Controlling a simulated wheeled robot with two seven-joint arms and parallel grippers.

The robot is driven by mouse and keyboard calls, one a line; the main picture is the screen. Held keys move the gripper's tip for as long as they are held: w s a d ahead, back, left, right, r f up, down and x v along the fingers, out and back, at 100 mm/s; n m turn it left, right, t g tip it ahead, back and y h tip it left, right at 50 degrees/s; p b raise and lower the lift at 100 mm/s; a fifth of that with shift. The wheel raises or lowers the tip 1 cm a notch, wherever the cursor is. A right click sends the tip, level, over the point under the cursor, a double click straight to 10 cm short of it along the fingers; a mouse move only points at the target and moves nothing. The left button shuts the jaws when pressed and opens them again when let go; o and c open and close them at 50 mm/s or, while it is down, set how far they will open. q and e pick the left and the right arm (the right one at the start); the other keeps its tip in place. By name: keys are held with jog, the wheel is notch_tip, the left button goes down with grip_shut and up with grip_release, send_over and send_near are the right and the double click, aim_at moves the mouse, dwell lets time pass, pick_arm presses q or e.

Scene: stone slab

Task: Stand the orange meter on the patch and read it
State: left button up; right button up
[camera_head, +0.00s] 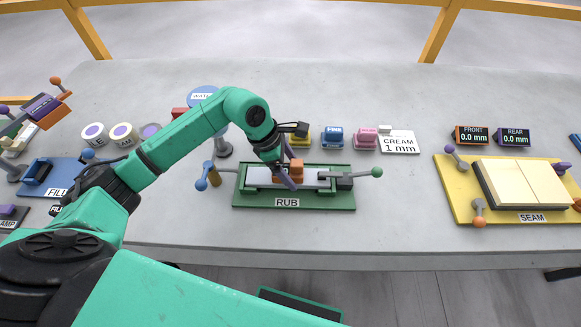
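A small orange block (297,170), which looks like the orange meter, is at the pale strip (263,174) on the green RUB board (246,200). My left gripper (291,172) reaches down over the board. Its purple fingers lie on the far and near sides of the orange block and seem shut on it. Whether the block touches the strip is hard to tell. No reading can be made out on it, and no separate patch can be told apart on the strip. My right gripper is not in view.
Yellow (301,136), blue (333,137) and pink (366,138) blocks stand behind the board, near a CREAM 1 mm card (398,142). FRONT (472,136) and REAR (514,137) displays read 0.0 mm. The yellow SEAM board (465,205) is right; slab between is clear.

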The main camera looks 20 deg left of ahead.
pick_arm(q)
jog(key=shift+r, duration=0.1)
jog(key=shift+a+r, duration=0.1)
jog(key=shift+r, duration=0.05)
jog(key=b+v, duration=0.3)
jog(key=v, duration=0.8)
jog(key=shift+r, duration=0.35)
jog(key=shift+a, duration=0.2)
